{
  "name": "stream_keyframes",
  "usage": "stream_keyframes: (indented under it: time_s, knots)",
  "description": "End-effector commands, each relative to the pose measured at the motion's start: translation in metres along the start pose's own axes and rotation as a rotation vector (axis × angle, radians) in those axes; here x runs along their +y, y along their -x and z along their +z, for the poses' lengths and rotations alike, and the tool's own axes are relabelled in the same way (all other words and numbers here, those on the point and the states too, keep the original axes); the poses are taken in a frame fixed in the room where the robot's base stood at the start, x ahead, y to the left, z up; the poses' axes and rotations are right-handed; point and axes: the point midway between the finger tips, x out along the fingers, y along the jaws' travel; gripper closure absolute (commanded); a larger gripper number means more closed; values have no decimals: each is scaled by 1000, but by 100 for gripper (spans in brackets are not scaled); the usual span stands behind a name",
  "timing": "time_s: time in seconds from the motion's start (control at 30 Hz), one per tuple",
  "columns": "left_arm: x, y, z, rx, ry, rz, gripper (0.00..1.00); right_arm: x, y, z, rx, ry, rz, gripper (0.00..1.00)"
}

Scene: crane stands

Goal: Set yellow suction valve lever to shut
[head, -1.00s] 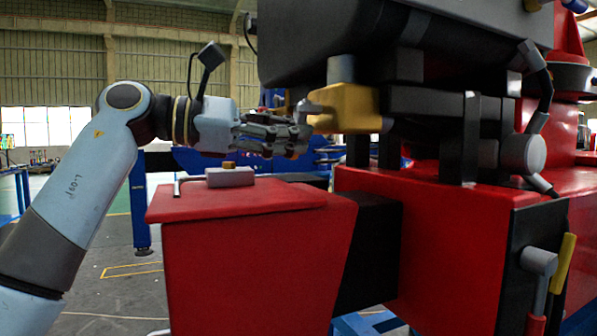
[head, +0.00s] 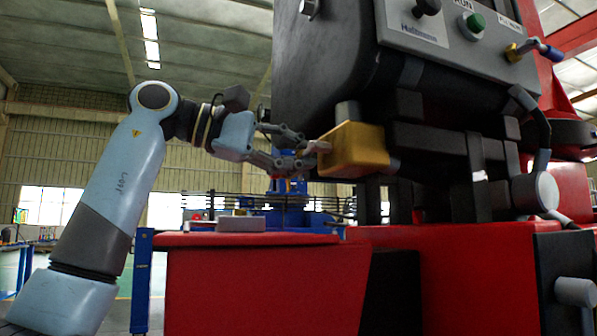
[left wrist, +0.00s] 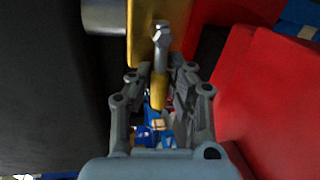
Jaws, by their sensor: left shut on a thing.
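The yellow valve body (head: 354,150) sits under the dark machine housing in the head view. Its yellow face also shows at the top of the left wrist view (left wrist: 145,35). A short lever with a grey shank (left wrist: 161,42) and a yellow grip (left wrist: 158,90) comes off it toward my left wrist camera. My left gripper (head: 306,151) is at the left side of the valve body. In the left wrist view the gripper (left wrist: 160,80) is shut with the yellow grip between its fingers. My right gripper is not in view.
A red cabinet (head: 245,290) with a grey block (head: 241,224) on top stands below my left gripper. Dark brackets (head: 430,140) and a control panel (head: 470,35) are to the right of and above the valve. Open air lies left of the valve.

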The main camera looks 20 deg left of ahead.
Motion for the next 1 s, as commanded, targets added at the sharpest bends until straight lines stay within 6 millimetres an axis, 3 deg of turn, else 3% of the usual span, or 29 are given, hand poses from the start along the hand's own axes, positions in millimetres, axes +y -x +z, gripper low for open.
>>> stream_keyframes:
  time_s: [0.3, 0.8, 0.83, 1.0]
  knots:
    - [3, 0, 1, 18, -98, -2, 100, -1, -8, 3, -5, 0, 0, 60]
    - [4, 1, 1, 21, -114, -2, 100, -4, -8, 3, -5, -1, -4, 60]
    - [4, 1, 1, 21, -114, -2, 81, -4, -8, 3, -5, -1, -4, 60]
    - [4, 1, 1, 21, -113, -2, 59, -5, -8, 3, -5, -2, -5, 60]
